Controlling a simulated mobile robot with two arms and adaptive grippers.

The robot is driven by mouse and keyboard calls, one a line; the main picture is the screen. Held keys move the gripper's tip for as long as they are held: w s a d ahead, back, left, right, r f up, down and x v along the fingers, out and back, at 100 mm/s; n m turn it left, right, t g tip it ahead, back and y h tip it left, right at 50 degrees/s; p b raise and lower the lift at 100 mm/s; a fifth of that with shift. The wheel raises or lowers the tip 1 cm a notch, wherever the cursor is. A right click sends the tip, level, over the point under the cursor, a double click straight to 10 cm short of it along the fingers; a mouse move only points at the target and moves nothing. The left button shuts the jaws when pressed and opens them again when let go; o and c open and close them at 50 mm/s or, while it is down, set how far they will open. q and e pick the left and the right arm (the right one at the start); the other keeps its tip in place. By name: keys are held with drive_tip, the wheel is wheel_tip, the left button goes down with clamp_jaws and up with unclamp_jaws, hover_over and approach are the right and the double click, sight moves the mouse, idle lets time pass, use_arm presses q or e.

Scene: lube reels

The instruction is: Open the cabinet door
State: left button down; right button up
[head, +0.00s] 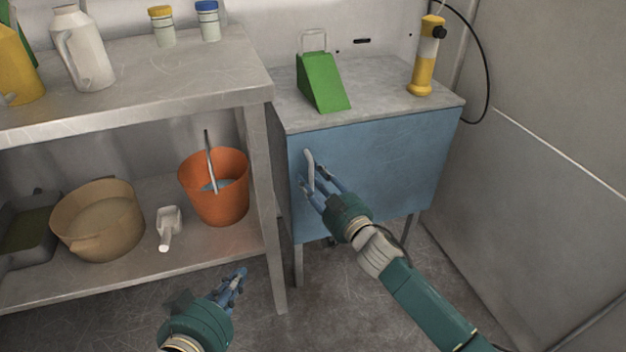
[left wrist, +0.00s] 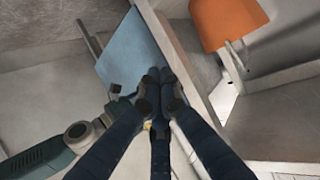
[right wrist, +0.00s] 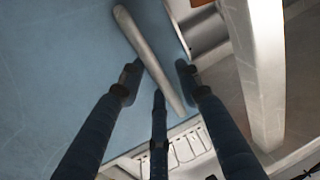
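The cabinet is a blue box with a grey metal top (head: 385,98) on legs. Its blue door (head: 385,160) looks shut. A pale bar handle (head: 309,172) stands near the door's left edge. My right gripper (head: 308,188) is at the handle with its fingers spread. In the right wrist view the handle (right wrist: 148,58) runs between the open fingers (right wrist: 158,75), which do not visibly clamp it. My left gripper (head: 241,273) is low in front of the shelf, away from the cabinet. In the left wrist view its fingertips (left wrist: 160,76) are together, with nothing seen between them.
A metal shelf unit (head: 150,108) stands left of the cabinet, its leg close to the door's handle side. It holds an orange bucket (head: 218,200) and a tan tub (head: 97,225). A green wedge (head: 322,88) and a yellow cylinder (head: 424,62) stand on the cabinet. A wall is at the right.

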drive_tip(key=shift+c, duration=0.6)
clamp_jaws()
drive_tip(key=shift+s, duration=0.1)
